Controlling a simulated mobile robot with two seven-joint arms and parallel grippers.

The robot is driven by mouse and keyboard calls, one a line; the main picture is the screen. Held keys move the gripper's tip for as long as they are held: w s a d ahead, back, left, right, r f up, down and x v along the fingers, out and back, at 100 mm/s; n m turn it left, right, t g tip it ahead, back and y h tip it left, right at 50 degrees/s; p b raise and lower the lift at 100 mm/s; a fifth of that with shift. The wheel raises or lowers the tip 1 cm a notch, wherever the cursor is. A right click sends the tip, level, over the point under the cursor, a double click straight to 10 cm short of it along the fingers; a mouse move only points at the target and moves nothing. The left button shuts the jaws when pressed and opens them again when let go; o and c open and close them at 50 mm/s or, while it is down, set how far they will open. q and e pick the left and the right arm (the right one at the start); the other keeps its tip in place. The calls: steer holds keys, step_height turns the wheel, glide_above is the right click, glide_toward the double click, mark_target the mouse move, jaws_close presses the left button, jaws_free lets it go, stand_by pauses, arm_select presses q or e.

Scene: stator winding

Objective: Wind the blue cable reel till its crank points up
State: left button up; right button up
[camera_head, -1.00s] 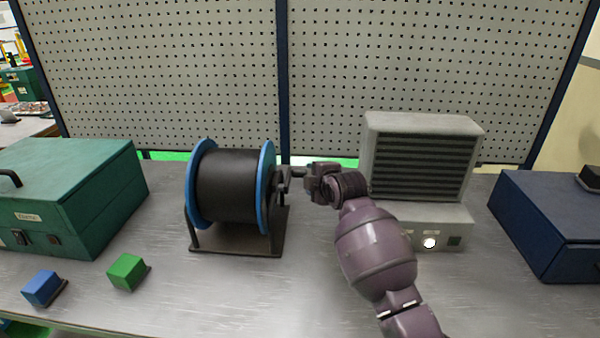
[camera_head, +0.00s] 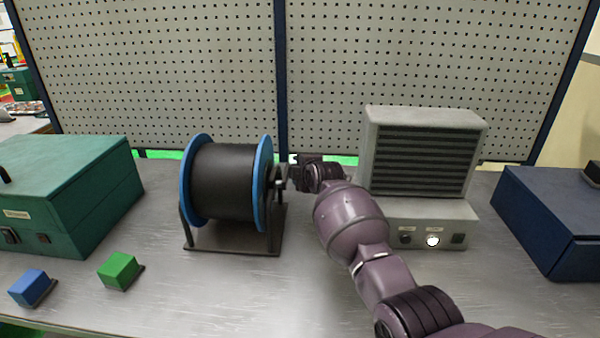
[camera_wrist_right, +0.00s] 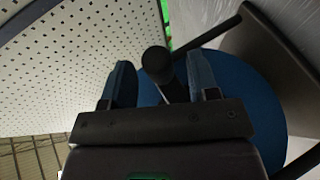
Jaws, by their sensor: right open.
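The cable reel (camera_head: 224,180) has blue flanges and a dark drum on a black stand, left of centre in the head view. Its crank (camera_head: 281,180) is on the right side, partly covered by my right gripper (camera_head: 294,163). In the right wrist view the black crank handle (camera_wrist_right: 157,66) lies between the two fingers of my open right gripper (camera_wrist_right: 160,82). Contact with the fingers cannot be told. The blue flange (camera_wrist_right: 240,100) is behind it. The crank's exact angle is hard to tell. My left gripper is out of view.
A green case (camera_head: 75,190) stands left, with a blue block (camera_head: 30,287) and a green block (camera_head: 119,270) in front. A grey vented unit (camera_head: 422,175) is close right of my right arm. A navy case (camera_head: 550,220) is far right. A pegboard (camera_head: 430,60) stands behind.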

steer(key=shift+w, duration=0.1)
steer(key=shift+c, duration=0.8)
jaws_close()
steer(key=shift+t, duration=0.3)
steer(key=r+n+t+b, duration=0.1)
steer(key=t, duration=0.1)
steer(key=s+r+t+y+b, duration=0.1)
steer(key=r+n+t+y+b, duration=0.1)
steer(key=t+b, duration=0.1)
steer(key=shift+s+n+t, duration=0.3)
steer(key=shift+r, duration=0.1)
